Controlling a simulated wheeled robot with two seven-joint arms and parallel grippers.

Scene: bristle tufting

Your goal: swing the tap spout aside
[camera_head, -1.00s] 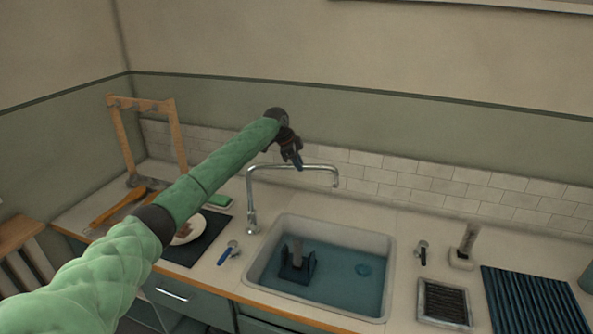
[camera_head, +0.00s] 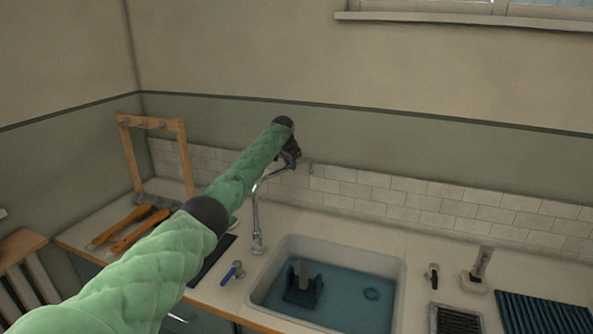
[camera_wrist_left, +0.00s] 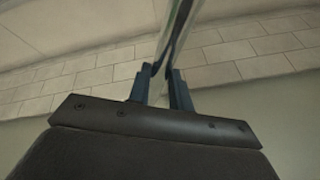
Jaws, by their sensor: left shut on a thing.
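The chrome tap (camera_head: 256,215) stands at the back left corner of the sink (camera_head: 282,262). Its spout (camera_head: 264,181) runs back and to the right toward the tiled wall, and its far end shows just right of my gripper. My left gripper (camera_head: 293,163) is shut on the spout partway along, with the arm coming in from the left above the counter. In the left wrist view, the shiny spout (camera_wrist_left: 177,38) passes between the two dark fingers (camera_wrist_left: 163,84). My right gripper is not in view.
The sink holds bluish water and a dark block with an upright post (camera_head: 303,283). A blue-handled valve (camera_head: 233,272) sits left of it. A wooden rack (camera_head: 131,160) and orange wooden tools (camera_head: 128,228) are at the left. A ribbed dark mat (camera_head: 545,315) lies right.

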